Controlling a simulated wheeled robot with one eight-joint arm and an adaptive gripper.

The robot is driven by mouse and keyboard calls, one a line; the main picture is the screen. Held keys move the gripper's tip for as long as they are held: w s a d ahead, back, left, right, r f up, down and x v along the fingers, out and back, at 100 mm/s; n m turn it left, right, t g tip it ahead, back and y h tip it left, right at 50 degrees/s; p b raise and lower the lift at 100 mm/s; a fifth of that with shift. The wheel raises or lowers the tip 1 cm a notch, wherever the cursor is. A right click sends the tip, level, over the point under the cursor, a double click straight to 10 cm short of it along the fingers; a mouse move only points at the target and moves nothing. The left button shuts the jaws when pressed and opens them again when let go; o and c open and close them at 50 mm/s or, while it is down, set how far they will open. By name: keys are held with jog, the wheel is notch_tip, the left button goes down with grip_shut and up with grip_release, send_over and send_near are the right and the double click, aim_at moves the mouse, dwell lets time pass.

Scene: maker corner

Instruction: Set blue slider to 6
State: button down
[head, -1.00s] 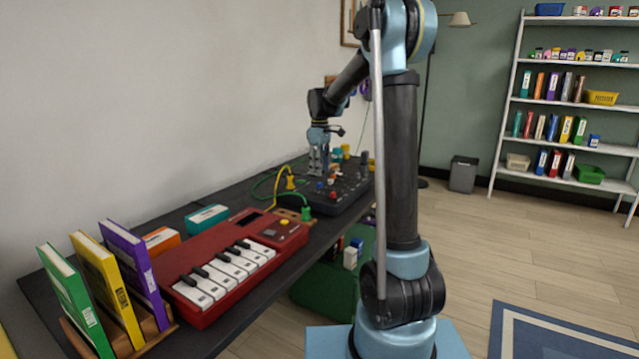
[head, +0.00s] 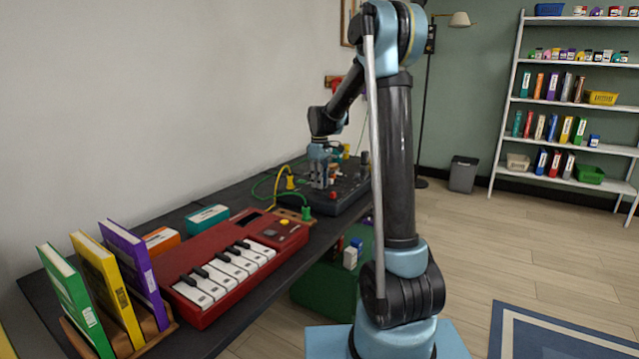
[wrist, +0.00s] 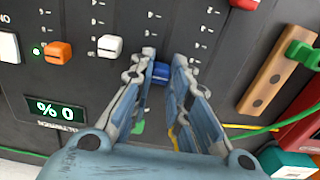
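The blue slider (wrist: 160,72) is a small blue knob in a slot on the black control panel, seen in the wrist view. My gripper (wrist: 164,62) has its two fingers on either side of the knob, with a narrow gap showing on the right. I cannot tell whether the left finger touches it. In the head view my gripper (head: 320,184) is low over the panel (head: 346,197) and hides the blue slider. A display (wrist: 56,110) with green characters shows a 0 and a percent sign, seemingly upside down.
A white slider (wrist: 109,46) and an orange slider (wrist: 58,52) sit to the left of the blue one. A wooden block (wrist: 275,84) with a green plug (wrist: 303,54) and cables lies at right. A red keyboard (head: 222,268) stands nearer on the desk.

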aim_at(328, 190)
jog(key=shift+s+d, duration=0.5)
jog(key=shift+d, duration=0.3)
jog(key=shift+s+d, duration=0.45)
jog(key=shift+d, duration=0.3)
jog(key=c, duration=1.5)
grip_release()
jog(key=shift+c, duration=0.2)
notch_tip(328, 190, up, 12)
jog(key=shift+f, duration=0.1)
